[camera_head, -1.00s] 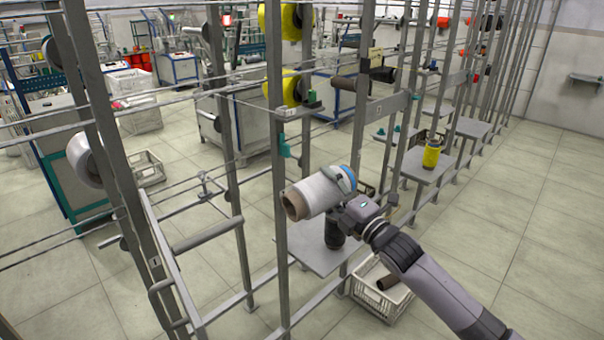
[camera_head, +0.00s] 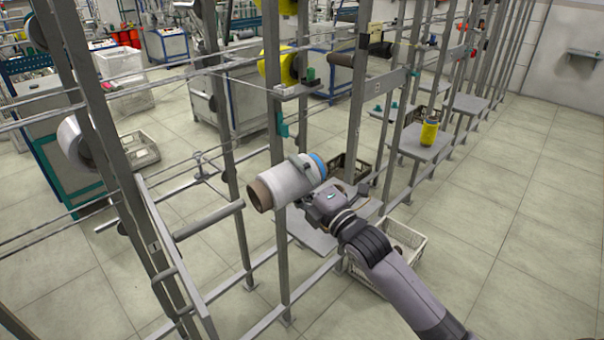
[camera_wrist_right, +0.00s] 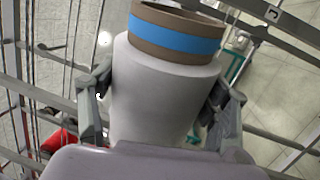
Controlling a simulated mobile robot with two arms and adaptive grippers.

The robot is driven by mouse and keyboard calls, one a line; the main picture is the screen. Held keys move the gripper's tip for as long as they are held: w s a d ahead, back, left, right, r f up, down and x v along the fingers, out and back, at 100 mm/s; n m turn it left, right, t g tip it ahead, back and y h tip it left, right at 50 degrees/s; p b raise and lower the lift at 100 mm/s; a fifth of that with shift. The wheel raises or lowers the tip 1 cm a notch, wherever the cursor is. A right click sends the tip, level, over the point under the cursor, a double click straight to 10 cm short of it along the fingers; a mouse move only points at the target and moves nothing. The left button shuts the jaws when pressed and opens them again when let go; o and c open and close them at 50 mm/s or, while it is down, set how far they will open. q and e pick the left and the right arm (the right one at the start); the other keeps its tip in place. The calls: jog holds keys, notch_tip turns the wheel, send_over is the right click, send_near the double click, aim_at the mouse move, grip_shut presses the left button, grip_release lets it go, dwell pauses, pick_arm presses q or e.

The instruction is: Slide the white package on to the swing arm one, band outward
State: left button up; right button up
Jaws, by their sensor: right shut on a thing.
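The white package (camera_head: 285,185) is a white yarn roll with a brown core; it also shows in the right wrist view (camera_wrist_right: 155,95). Its brown core end points left in the head view. Its blue band (camera_head: 319,164) is at the opposite end, nearer my right gripper. My right gripper (camera_wrist_right: 165,98) is shut around the package, one finger on each side, and holds it in the air before the rack. A bare grey swing arm (camera_head: 208,227) sticks out from the rack left of the package, apart from it; I cannot tell its number. My left gripper is not in view.
Rack uprights (camera_head: 277,150) stand close by the package. A white package (camera_head: 75,140) hangs at the left on the rack. A crate (camera_head: 410,262) stands on the floor below my right arm. A yellow spool (camera_head: 429,133) stands on a shelf plate. The floor at right is clear.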

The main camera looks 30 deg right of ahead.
aim_at(264, 206)
jog(key=shift+d+r, duration=0.1)
jog(key=shift+s, duration=0.1)
jog(key=shift+s+a+p, duration=0.2)
jog(key=shift+a+p, duration=0.15)
jog(key=shift+a, duration=0.65)
jog(key=shift+s+a+p, duration=0.15)
jog(key=shift+a+p, duration=0.15)
jog(key=shift+a, duration=0.7)
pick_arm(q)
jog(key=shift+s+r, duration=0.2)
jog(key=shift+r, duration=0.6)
pick_arm(e)
jog(key=shift+s+a+f, duration=0.1)
jog(key=shift+a+f, duration=0.05)
jog(key=shift+a, duration=0.4)
jog(key=shift+s+a+f, duration=0.1)
jog(key=shift+a+f, duration=0.05)
jog(key=shift+a, duration=0.35)
jog(key=shift+s+a+f+p, duration=0.1)
jog(key=shift+s+a+p, duration=0.1)
jog(key=shift+a, duration=0.85)
jog(key=shift+s+a+f+p, duration=0.1)
jog(key=shift+s+a+p, duration=0.1)
jog(key=shift+a, duration=0.8)
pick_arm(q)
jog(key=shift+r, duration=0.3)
pick_arm(e)
jog(key=shift+s+a, duration=0.15)
jog(key=shift+a, duration=0.75)
